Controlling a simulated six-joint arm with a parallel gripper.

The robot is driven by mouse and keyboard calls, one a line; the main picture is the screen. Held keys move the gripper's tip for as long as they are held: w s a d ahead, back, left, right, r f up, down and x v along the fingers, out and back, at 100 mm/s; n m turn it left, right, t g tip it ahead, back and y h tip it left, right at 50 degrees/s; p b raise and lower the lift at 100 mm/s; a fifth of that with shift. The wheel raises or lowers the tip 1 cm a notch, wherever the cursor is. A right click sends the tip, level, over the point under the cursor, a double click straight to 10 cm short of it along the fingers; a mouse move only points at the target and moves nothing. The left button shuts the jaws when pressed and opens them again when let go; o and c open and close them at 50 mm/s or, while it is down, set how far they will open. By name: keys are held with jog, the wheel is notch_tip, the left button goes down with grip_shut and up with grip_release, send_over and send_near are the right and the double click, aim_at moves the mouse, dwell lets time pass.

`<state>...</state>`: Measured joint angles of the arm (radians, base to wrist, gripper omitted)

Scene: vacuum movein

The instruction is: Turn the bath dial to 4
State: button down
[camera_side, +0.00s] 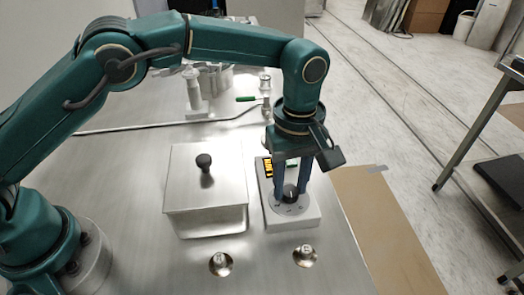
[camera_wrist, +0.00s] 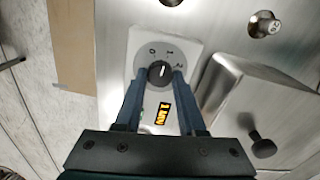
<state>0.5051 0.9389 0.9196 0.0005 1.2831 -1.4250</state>
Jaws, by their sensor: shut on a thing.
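The bath dial is a black knob (camera_wrist: 158,73) with a white pointer line, on a round grey plate on a white box (camera_side: 292,220). In the wrist view small marks ring its far side, and the pointer line aims roughly up, between the top marks; the exact setting is hard to read. A yellow-lit display (camera_wrist: 162,113) is on the same box, its text too small to read surely. My gripper (camera_side: 291,190) points down over the box, its two blue fingers shut on the knob from either side. The fingers hide part of the plate and its near marks.
A metal box with a lid (camera_side: 200,175) and black knob (camera_side: 204,161) stands close left of the dial box. Two round metal fittings (camera_side: 220,264) (camera_side: 304,256) are in front. A green-handled valve (camera_side: 248,99) and pipework are behind. The table's right edge is near.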

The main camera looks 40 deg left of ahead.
jog(key=m, duration=0.4)
jog(key=shift+d+m, duration=0.1)
jog(key=shift+m, duration=0.3)
jog(key=m, duration=0.3)
jog(key=shift+m, duration=0.3)
jog(key=m, duration=1.2)
jog(key=shift+s+m, duration=0.1)
jog(key=shift+m, duration=0.2)
jog(key=m, duration=0.3)
jog(key=shift+d+m, duration=0.1)
jog(key=shift+m, duration=0.3)
jog(key=m, duration=0.3)
jog(key=shift+m, duration=2.1)
